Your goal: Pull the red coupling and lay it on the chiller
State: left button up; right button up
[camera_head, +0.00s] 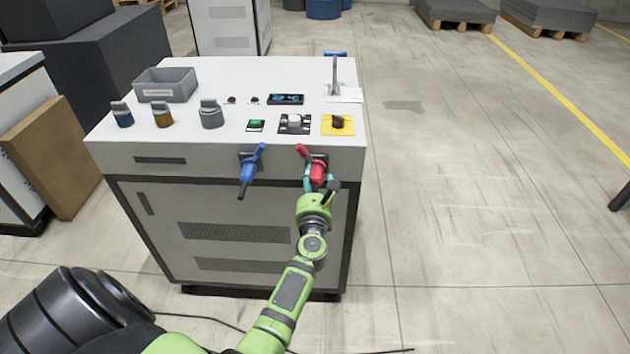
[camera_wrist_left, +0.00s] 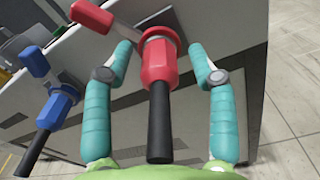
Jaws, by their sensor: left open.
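The red coupling (camera_head: 317,172) sits in a socket on the front of the chiller (camera_head: 120,158), right of centre, with its red lever raised to the upper left. In the left wrist view the red coupling (camera_wrist_left: 158,62) stands between the two teal fingers with a black hose stub toward me. My left gripper (camera_head: 319,184) is at the coupling; in the left wrist view its fingers (camera_wrist_left: 163,62) are spread on either side, with visible gaps. My right gripper is not seen.
A blue coupling (camera_head: 249,172) sits left of the red one, also in the left wrist view (camera_wrist_left: 52,108).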

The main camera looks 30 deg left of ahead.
pick_arm(q)
jog(key=shift+w+a+r+y, duration=0.15)
jog(key=shift+a+r, duration=0.1)
jog(key=shift+r, duration=0.15)
jog(key=shift+w+a+r+y, duration=0.1)
jog(key=shift+a+r+y, duration=0.1)
jog(key=shift+r, duration=0.2)
grip_shut()
jog(key=shift+s, duration=0.1)
jog(key=shift+s+d+f, duration=0.2)
jog(key=shift+f, duration=0.15)
jog(key=shift+s+d+f, duration=0.15)
jog(key=shift+f, duration=0.2)
jog(key=shift+v, duration=2.1)
jog(key=shift+s+d, duration=0.1)
jog(key=shift+d, duration=0.05)
jog(key=shift+v, duration=0.85)
